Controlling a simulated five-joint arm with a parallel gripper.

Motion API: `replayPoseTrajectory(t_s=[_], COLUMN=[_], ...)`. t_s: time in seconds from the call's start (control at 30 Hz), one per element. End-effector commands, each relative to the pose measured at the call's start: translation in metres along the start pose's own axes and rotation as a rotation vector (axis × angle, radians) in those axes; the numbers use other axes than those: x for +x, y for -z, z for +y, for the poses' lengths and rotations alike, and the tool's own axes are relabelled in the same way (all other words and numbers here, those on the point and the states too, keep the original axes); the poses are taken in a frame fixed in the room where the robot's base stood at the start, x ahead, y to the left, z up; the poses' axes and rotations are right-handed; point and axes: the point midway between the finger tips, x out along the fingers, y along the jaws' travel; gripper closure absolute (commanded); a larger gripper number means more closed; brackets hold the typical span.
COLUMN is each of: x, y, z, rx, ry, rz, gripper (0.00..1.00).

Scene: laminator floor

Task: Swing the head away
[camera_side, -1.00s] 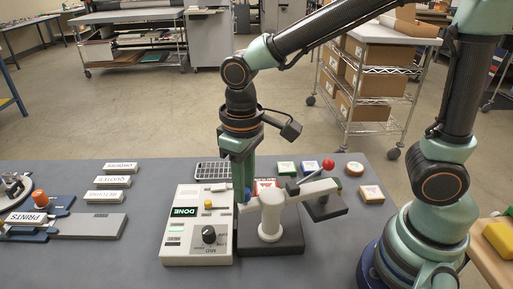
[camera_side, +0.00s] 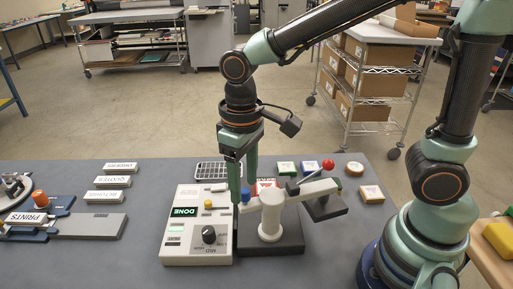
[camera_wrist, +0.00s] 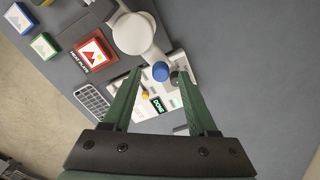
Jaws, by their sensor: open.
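The swing head is a white arm (camera_side: 300,192) on a thick white post (camera_side: 270,220), standing on a dark base. A dark plate (camera_side: 326,209) hangs at its right end, with a red-balled lever (camera_side: 328,165) above. A blue knob (camera_side: 246,194) is at its left end. My gripper (camera_side: 243,189) points down at that left end, fingers apart. In the wrist view the blue knob (camera_wrist: 160,71) shows between the open fingertips, with the round post top (camera_wrist: 132,33) just beyond. I cannot tell whether a finger touches the knob.
A white control box (camera_side: 185,240) with a dial and a lit green DONE label stands left of the post. A red framed tile (camera_side: 265,185) lies behind the arm. Green (camera_side: 286,168) and blue (camera_side: 309,167) tiles lie farther back. The table's front right is clear.

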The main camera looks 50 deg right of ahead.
Motion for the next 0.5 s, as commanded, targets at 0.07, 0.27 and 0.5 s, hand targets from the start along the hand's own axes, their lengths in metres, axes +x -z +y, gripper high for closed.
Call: replayPoseTrajectory(t_s=[0.07, 0.27, 0.5], x=[-0.012, -0.052, -0.095], y=[0.001, 0.001, 0.001], z=[0.0, 0.0, 0.0], rx=[0.0, 0.0, 0.001], ry=[0.001, 0.002, 0.001], rz=[0.007, 0.009, 0.007], gripper=[0.41, 0.41, 0.41])
